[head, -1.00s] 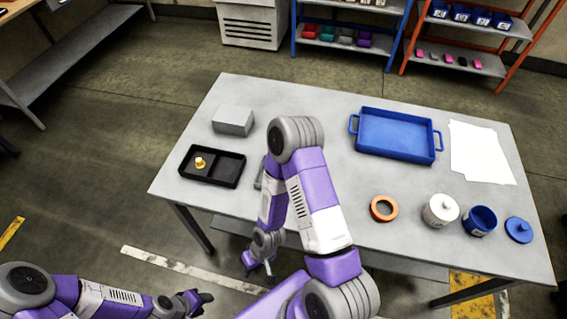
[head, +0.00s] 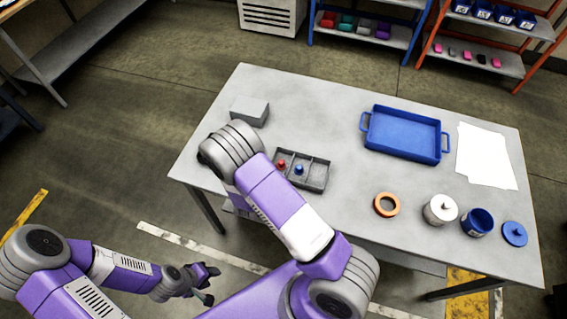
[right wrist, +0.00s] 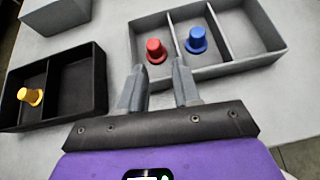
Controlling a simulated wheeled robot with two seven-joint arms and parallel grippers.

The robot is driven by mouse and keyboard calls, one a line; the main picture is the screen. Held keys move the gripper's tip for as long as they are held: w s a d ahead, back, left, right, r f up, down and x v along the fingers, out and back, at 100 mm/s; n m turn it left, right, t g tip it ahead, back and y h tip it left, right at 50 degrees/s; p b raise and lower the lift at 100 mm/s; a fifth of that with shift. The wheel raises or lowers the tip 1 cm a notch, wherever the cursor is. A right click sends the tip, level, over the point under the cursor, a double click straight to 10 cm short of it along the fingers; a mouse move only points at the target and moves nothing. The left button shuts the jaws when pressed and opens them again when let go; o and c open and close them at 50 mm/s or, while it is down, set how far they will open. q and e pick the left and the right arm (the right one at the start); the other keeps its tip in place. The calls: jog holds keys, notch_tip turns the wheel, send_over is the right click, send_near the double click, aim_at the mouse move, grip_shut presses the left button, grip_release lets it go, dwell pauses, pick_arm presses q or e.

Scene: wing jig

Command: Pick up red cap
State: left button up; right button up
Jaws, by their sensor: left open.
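The red cap (head: 281,164) stands upright in the left compartment of the grey divided tray (head: 318,186). The right wrist view shows the red cap (right wrist: 155,50) just beyond my right gripper (right wrist: 158,75), which is open with nothing between its fingers. A blue cap (right wrist: 196,40) stands in the tray's middle compartment, beyond the right finger. In the head view my right gripper is hidden behind my right arm. My left gripper (head: 210,285) is open and empty, low at the left, off the table.
A black tray (right wrist: 80,112) with a yellow cap (right wrist: 30,96) lies left of the grey tray. A grey block (head: 250,111) is behind. An orange ring (head: 386,204), white jar (head: 440,210), blue cup (head: 477,222), blue lid (head: 514,234) and blue tray (head: 403,134) stand right.

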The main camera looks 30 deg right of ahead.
aim_at(281, 162)
jog(key=shift+w+d+r+n+t, duration=0.2)
jog(key=shift+w+n+t, duration=0.1)
jog(key=shift+n+t, duration=0.1)
jog(key=shift+w+d, duration=0.1)
jog(key=shift+w, duration=0.1)
jog(key=x, duration=0.7)
jog(key=shift+f, duration=0.3)
grip_shut()
